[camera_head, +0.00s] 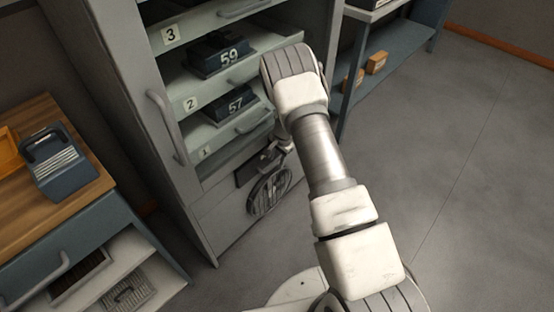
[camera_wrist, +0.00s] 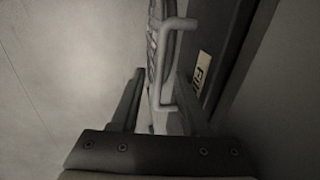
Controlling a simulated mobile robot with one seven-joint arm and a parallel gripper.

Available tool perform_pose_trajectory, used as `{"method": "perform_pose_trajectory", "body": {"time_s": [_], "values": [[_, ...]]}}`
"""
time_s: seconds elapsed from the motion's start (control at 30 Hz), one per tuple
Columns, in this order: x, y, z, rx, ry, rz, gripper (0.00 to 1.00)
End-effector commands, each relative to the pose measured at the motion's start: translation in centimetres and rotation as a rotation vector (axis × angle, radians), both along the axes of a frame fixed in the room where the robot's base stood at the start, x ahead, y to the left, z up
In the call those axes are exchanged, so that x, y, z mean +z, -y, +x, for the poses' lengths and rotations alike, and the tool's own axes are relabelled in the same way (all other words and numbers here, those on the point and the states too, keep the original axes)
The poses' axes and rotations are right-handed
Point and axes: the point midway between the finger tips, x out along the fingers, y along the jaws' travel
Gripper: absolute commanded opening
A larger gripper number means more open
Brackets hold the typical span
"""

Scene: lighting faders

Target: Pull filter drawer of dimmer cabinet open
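The dimmer cabinet (camera_head: 172,112) stands at the left centre of the head view. Low on its front is a dark filter drawer (camera_head: 247,170), partly hidden by my gripper (camera_head: 272,154). In the wrist view the drawer front (camera_wrist: 229,65) bears a pale label (camera_wrist: 201,76), partly legible as "FIL". A grey bar handle (camera_wrist: 156,58) stands out from it. My gripper (camera_wrist: 158,92) is open, and the handle's near end shows between its two fingers. I cannot tell whether either finger touches it.
A round fan grille (camera_head: 268,193) is below the drawer. Above are numbered shelves with dimmer modules 57 (camera_head: 229,111) and 59 (camera_head: 220,55). A tall door handle (camera_head: 167,126) juts out on the left. A wooden-topped bench (camera_head: 75,207) is at left; open floor (camera_head: 455,190) is at right.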

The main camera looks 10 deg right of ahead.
Motion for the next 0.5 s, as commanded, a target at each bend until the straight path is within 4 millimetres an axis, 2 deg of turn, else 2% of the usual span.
{"method": "perform_pose_trajectory", "body": {"time_s": [0.03,0.23,0.5], "values": [[0.01,0.01,-0.01,0.000,0.000,0.000,0.35],[0.02,0.01,-0.02,0.000,0.000,0.000,0.00],[0.02,0.00,-0.02,0.000,0.000,0.000,0.00]]}}
